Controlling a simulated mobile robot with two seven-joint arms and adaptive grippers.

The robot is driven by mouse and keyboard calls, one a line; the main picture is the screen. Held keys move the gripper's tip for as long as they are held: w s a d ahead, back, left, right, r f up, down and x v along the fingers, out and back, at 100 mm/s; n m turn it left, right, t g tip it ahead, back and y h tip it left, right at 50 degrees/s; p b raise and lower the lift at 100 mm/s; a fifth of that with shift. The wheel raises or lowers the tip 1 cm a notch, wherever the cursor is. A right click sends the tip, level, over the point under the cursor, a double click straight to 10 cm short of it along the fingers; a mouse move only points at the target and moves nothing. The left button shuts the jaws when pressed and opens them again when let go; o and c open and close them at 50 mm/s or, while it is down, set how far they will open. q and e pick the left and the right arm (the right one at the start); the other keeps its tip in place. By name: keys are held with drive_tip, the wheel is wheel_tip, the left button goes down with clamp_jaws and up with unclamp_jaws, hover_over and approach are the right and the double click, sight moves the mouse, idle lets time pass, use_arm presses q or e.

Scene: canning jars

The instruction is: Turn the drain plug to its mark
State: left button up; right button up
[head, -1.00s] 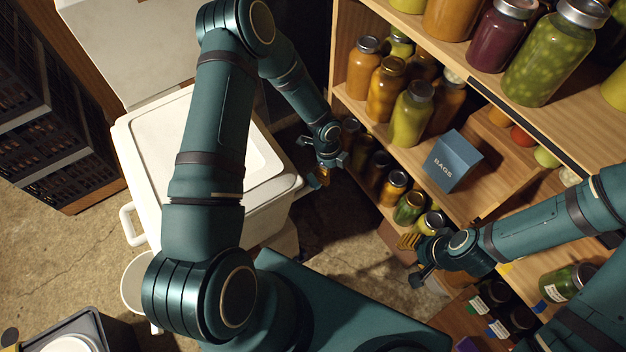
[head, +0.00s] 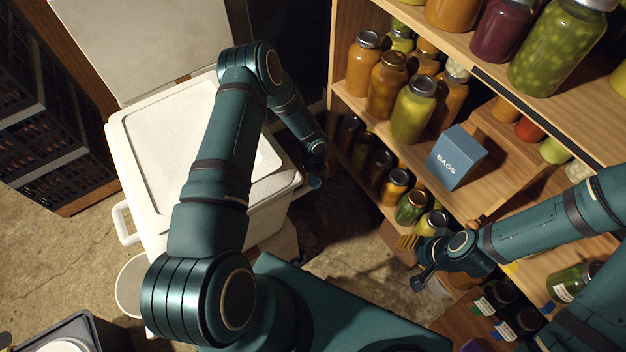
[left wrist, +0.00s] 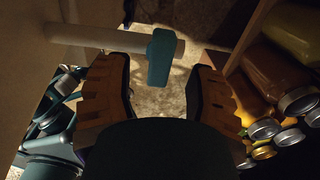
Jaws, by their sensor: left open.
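The drain plug shows in the left wrist view as a teal handle (left wrist: 161,57) on a pale pipe (left wrist: 100,38) that comes out from the left. In the head view it is a small teal piece (head: 314,182) beside the white cooler (head: 125,165). My left gripper (left wrist: 157,72) is open, with its orange-padded fingers on either side of the handle and gaps showing on both sides. In the head view my left gripper (head: 314,164) is seen mostly from behind. I cannot make out the mark. My right gripper (head: 412,262) appears open and empty near the lower shelves.
A wooden shelf (head: 385,128) with several filled jars and a blue bags box (head: 456,158) stands to the right. Jar lids (left wrist: 298,101) lie close to the right of my left gripper. Black crates (head: 60,160) stand at the left. Some floor (head: 345,262) is clear.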

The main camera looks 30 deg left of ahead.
use_arm(q)
drive_tip(key=shift+f, duration=1.4)
clamp_jaws()
